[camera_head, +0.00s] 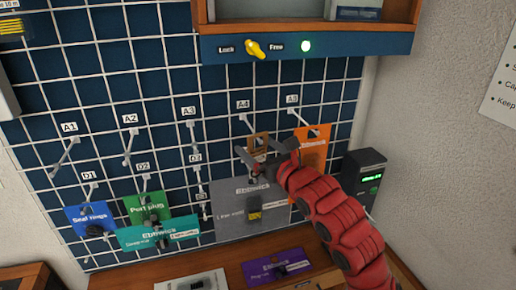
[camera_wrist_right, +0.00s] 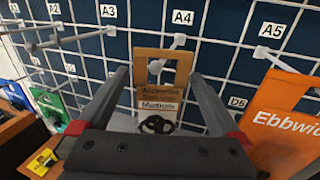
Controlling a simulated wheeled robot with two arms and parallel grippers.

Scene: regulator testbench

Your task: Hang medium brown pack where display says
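The medium brown pack (camera_wrist_right: 162,55) is upright under the A4 label, and its tag reads "Medium". The A4 hook (camera_wrist_right: 179,41) meets its top part, and the hook's tip (camera_wrist_right: 155,66) shows at the pack's cut-out, so it appears to hang there. My right gripper (camera_wrist_right: 160,75) is open, with a finger on either side of the pack and apart from each other. In the head view, the right gripper (camera_head: 269,150) partly covers the brown pack (camera_head: 260,139). The small display (camera_head: 372,177) at right has green text too small to read. My left gripper is not in view.
An orange pack (camera_head: 312,145) hangs at A5, close on the right. A large grey pack (camera_head: 235,205) hangs below. Hooks A1 (camera_head: 63,158), A2 (camera_head: 130,148) and A3 (camera_head: 194,137) look bare. Blue (camera_head: 88,215), green (camera_head: 147,203) and teal (camera_head: 150,235) packs hang lower left.

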